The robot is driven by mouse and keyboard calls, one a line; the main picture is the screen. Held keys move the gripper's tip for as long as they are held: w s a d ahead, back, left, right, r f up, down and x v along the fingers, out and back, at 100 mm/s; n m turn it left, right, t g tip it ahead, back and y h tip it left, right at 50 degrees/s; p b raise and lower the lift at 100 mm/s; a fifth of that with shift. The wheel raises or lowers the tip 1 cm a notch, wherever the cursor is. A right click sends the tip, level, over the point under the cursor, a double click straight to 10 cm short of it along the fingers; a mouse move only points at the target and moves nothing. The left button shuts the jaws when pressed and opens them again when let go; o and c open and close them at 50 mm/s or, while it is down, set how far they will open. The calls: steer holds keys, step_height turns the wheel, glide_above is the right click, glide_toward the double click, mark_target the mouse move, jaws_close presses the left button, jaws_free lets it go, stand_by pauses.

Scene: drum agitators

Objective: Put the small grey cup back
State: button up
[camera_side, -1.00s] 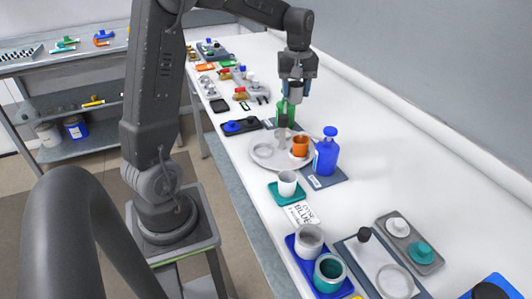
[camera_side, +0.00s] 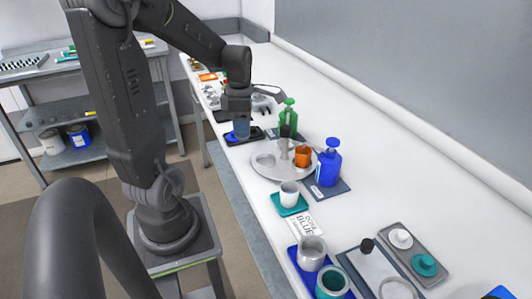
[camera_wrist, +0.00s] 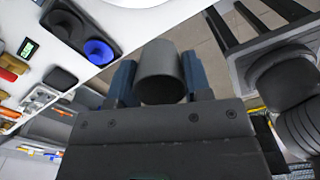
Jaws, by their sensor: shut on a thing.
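The small grey cup (camera_wrist: 160,72) is held between the blue finger pads of my gripper (camera_wrist: 155,82) in the wrist view. In the side view my gripper (camera_side: 241,132) hangs over the dark tray (camera_side: 258,136) at the table's left edge, and its fingers mostly hide the cup. To its lower right is a round light-grey tray (camera_side: 272,177) bearing a pale ring mark (camera_side: 265,160) at its left, an orange cup (camera_side: 303,156) at its right, and a slim grey piece with a black top (camera_side: 285,140) between them.
A white cup (camera_side: 290,193) on a teal mat is in front. The dark tray carries blue pieces (camera_wrist: 98,52).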

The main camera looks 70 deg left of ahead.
glide_above(266, 163)
step_height(266, 163, down, 4)
steer(key=shift+r, duration=0.1)
steer(key=shift+f, duration=2)
steer(key=shift+f, duration=0.2)
steer(key=o, duration=0.9)
steer(key=shift+r, duration=0.1)
